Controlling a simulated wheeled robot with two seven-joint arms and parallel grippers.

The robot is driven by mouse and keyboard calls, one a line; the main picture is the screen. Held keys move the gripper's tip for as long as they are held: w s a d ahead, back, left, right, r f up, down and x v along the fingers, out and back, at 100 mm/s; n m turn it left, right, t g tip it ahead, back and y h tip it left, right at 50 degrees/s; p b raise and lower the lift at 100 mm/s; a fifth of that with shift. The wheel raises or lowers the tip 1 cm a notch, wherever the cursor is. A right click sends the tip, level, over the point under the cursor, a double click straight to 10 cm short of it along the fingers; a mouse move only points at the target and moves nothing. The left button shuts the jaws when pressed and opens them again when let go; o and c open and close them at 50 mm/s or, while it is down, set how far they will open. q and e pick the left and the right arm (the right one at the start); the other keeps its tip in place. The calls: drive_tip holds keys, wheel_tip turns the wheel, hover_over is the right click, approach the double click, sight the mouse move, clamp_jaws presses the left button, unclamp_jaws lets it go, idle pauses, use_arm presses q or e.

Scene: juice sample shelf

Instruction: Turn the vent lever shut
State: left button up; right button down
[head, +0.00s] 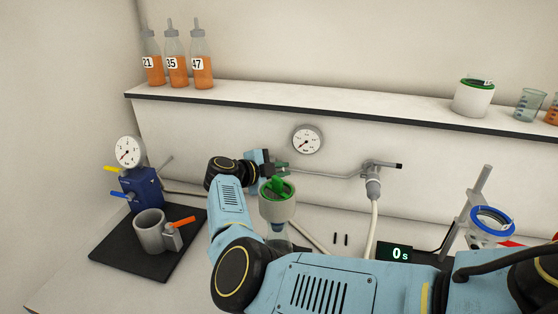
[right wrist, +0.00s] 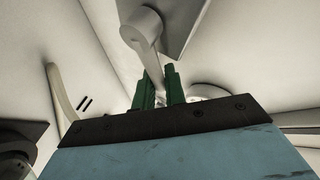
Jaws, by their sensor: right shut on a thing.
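My left gripper is not in view.
A wall gauge (head: 307,140) is above right, and a tap fitting with hose (head: 373,185) farther right. A blue pump (head: 142,190) and grey mug (head: 150,232) stand left. Bottles (head: 175,65) line the shelf.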

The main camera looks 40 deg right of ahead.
sight(292, 139)
drive_tip(key=shift+f+y+p, duration=0.15)
drive_tip(key=shift+y+p, duration=0.15)
idle(0.4)
drive_tip(key=c, duration=1.5)
unclamp_jaws()
wheel_tip(292, 139, up, 10)
drive_tip(key=shift+s+f+p, duration=0.1)
drive_tip(key=shift+p, duration=0.7)
drive_tip(key=shift+o, duration=0.2)
